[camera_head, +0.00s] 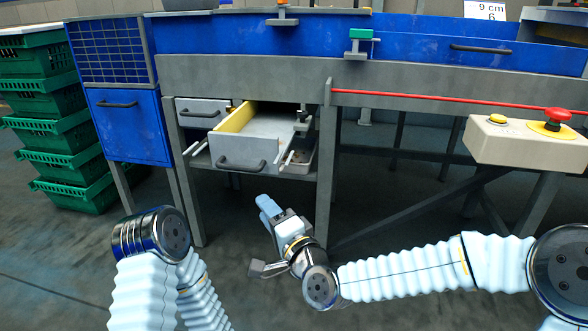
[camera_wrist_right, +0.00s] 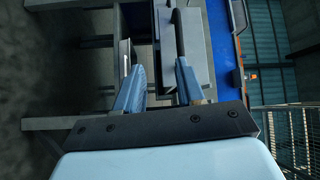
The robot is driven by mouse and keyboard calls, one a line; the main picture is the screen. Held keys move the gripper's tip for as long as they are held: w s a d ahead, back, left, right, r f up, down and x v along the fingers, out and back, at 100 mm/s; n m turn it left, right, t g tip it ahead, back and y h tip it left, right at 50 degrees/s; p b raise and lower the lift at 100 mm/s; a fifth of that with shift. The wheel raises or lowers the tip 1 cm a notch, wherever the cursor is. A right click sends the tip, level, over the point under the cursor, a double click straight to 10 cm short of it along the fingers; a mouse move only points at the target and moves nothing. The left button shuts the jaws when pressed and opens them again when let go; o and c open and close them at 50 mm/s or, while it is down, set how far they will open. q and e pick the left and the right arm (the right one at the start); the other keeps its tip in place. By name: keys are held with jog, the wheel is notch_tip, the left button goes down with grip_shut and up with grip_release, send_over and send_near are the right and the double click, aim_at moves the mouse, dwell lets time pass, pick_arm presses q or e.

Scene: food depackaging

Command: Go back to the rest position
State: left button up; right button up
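My right gripper (camera_head: 266,204) is in front of and below the pulled-out drawer (camera_head: 240,152), beside the frame leg. In the right wrist view my right gripper (camera_wrist_right: 156,70) shows two blue fingers spread apart with nothing between them. The drawer's dark handle (camera_head: 241,165) is apart from the fingers in the head view. A dark bar-like handle (camera_wrist_right: 179,32) shows beyond the fingertips in the wrist view. My left arm is folded at the lower left of the head view. My left gripper is out of view.
The long workbench (camera_head: 430,84) spans the back. A control box with a red emergency button (camera_head: 557,114) juts out at right. Green crates (camera_head: 70,165) are stacked at left beside a blue cabinet (camera_head: 130,125). The floor (camera_head: 60,260) ahead is clear.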

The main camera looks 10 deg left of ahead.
jog(key=s+d+f+n+g+h, duration=0.15)
jog(key=d+f, duration=0.35)
jog(key=f, duration=0.5)
jog(key=s+d+f+n+g+h, duration=0.1)
jog(key=d+f+g+h, duration=0.3)
jog(key=f, duration=0.6)
jog(key=s+d+f+n+g+h, duration=0.1)
jog(key=d+f, duration=0.5)
jog(key=f, duration=0.4)
jog(key=s+d+f+n+g+h, duration=0.25)
jog(key=s+d+f+g, duration=0.45)
jog(key=s+d+f, duration=0.85)
jog(key=a+r+p, duration=0.3)
jog(key=r+p, duration=1.3)
jog(key=r, duration=0.1)
jog(key=shift+s+r+t, duration=0.2)
jog(key=shift+s+t, duration=0.15)
